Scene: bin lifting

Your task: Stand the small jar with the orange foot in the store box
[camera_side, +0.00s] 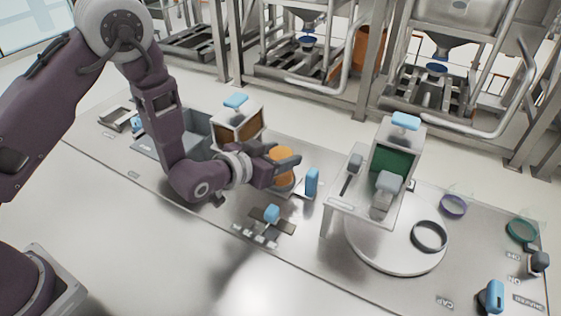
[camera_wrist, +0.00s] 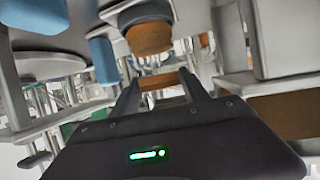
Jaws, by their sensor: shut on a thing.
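My gripper (camera_side: 288,164) reaches to the right, low over the bench, in the side view. An orange rounded piece (camera_side: 281,154) shows at its fingers, and I take it as the small jar with the orange foot. The fingers partly hide it, and no clear glass wall can be made out. In the wrist view my gripper (camera_wrist: 160,88) has an orange-brown piece (camera_wrist: 158,81) between its fingers. A grey open box (camera_side: 150,147), likely the store box, stands left of my gripper, partly behind my arm. Its inside is mostly hidden.
A dispenser with brown filling (camera_side: 238,128) stands behind my wrist. A blue upright block (camera_side: 312,182) is just right of the fingers. A blue-knobbed switch (camera_side: 271,214) is in front. A green-filled dispenser (camera_side: 391,155) stands over a round turntable (camera_side: 375,252).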

